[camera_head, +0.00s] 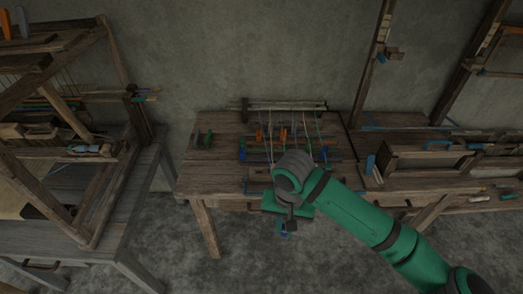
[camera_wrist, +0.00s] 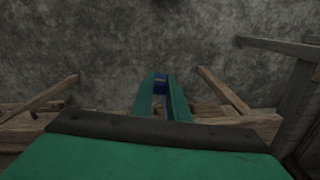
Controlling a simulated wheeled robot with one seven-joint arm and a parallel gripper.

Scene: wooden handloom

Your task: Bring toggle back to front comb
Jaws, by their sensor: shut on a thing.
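My gripper (camera_head: 287,226) hangs in front of the table's front edge, below my green wrist. Its fingers also show in the wrist view (camera_wrist: 161,92), where they are shut on a small blue piece, apparently the toggle (camera_wrist: 160,83). Floor shows behind it. In the head view the toggle (camera_head: 284,233) is a small blue spot, partly hidden by the gripper. Small loom bars with orange, blue and green toggles (camera_head: 260,135) and pale strings stand on the table. I cannot tell which bar is the front comb, and my wrist hides part of this area.
The wooden table (camera_head: 215,178) has bare room at its left, near two small green pieces (camera_head: 203,138). A large wooden loom frame (camera_head: 100,205) stands at the left. A bench with a wooden frame (camera_head: 425,160) and tools is at the right.

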